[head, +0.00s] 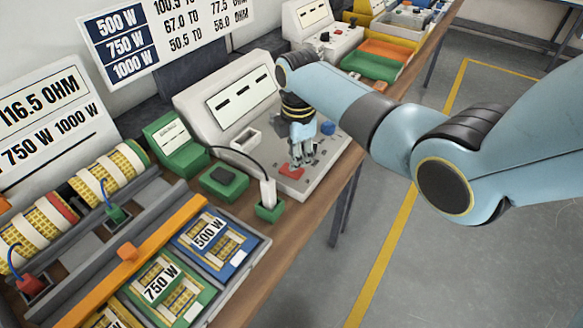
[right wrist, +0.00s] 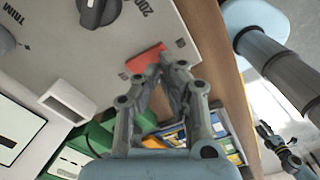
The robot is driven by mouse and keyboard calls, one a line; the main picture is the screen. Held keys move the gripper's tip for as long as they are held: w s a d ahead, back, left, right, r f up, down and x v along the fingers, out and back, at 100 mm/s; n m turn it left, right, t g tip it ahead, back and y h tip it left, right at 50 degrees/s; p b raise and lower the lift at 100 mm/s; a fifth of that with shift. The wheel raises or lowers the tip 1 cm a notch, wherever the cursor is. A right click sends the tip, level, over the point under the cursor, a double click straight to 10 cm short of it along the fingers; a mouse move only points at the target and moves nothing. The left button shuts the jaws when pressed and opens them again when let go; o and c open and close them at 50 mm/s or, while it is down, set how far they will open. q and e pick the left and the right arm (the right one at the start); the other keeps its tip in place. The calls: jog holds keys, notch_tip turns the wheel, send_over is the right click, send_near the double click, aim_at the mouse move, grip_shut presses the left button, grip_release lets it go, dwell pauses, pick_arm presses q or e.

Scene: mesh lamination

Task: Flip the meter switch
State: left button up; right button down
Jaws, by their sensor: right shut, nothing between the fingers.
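The meter (head: 225,97) is a pale console with a sloped display and a grey front panel. A red rocker switch (head: 291,171) sits at the panel's near edge and shows in the right wrist view (right wrist: 145,58). My right gripper (head: 299,162) points down over the panel right by the switch, fingers shut and empty. In the right wrist view its fingertips (right wrist: 167,72) overlap the switch's edge; I cannot tell whether they touch. Which way the switch is tipped is unclear. My left gripper (right wrist: 278,143) shows small at the right wrist view's lower right, its fingers unclear.
A green box (head: 175,145) and a tray of mesh cards (head: 215,240) lie further left.

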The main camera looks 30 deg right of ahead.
aim_at(297, 171)
jog(key=shift+f+b, duration=0.7)
jog(key=shift+f, duration=0.4)
dwell(0.4)
jog(key=shift+r, duration=0.1)
notch_tip(297, 171, up, 4)
jog(key=p, duration=0.5)
jog(key=shift+r, duration=0.25)
jog(key=shift+r+p, duration=0.3)
jog(key=shift+r, duration=0.85)
